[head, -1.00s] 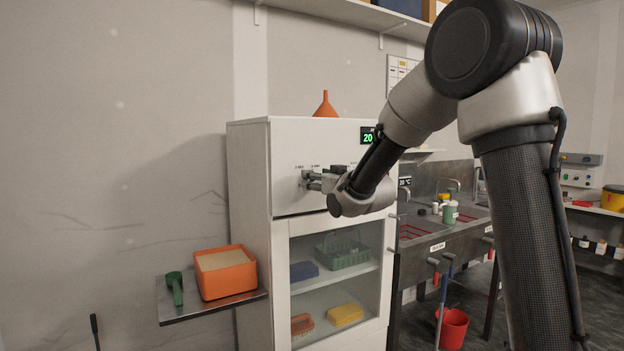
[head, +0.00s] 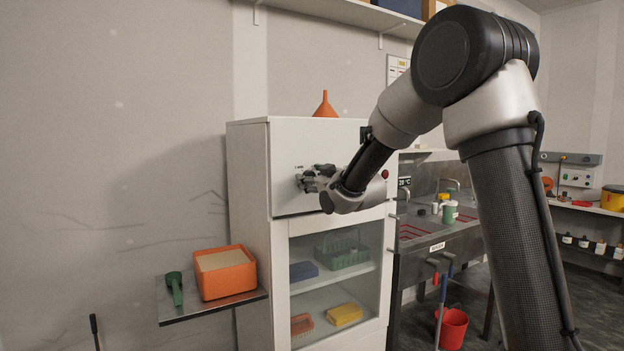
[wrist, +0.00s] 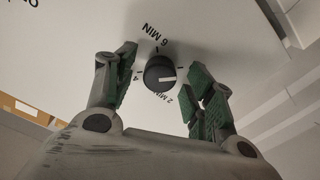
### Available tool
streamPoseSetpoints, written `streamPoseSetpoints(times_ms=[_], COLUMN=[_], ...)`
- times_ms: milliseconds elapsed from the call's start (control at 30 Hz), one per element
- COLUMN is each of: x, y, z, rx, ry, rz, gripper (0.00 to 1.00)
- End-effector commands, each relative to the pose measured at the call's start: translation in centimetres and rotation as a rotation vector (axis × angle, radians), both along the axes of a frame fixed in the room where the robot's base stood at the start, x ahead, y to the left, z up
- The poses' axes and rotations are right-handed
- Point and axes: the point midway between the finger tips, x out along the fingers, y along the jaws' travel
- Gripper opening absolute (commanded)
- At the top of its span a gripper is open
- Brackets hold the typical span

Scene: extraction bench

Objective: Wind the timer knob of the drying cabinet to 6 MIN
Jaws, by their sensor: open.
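The drying cabinet (head: 250,170) is a tall white unit with a glass door. Its timer knob (wrist: 160,74) is round and dark with a white pointer line, seen in the wrist view. The line points to the right in the picture. The 6 MIN label (wrist: 158,34) is above the knob; a 4 and a 2 MIN label are also printed around it. My gripper (wrist: 166,82) is open, its green-padded fingers on either side of the knob with gaps visible. In the head view my gripper (head: 318,180) is at the upper panel and hides the knob.
A side shelf (head: 180,318) holds an orange box (head: 226,272) and a green scoop (head: 174,288). An orange funnel (head: 325,105) stands on the cabinet. A red button (head: 385,174) is on the panel, right of my gripper. A sink bench (head: 440,240) stands to the right.

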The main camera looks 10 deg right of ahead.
Motion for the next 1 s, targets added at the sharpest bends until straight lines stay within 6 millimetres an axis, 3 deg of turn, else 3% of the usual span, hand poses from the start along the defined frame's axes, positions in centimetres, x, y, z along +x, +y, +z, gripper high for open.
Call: streamPoseSetpoints(times_ms=[700,1000], x=[-0.01,-0.01], y=[0.0,0.0], z=[0.0,0.0], rx=[-0.968,-1.166], ry=[-0.315,-0.379], rz=[0.0,0.0], gripper=[0.54,0.54])
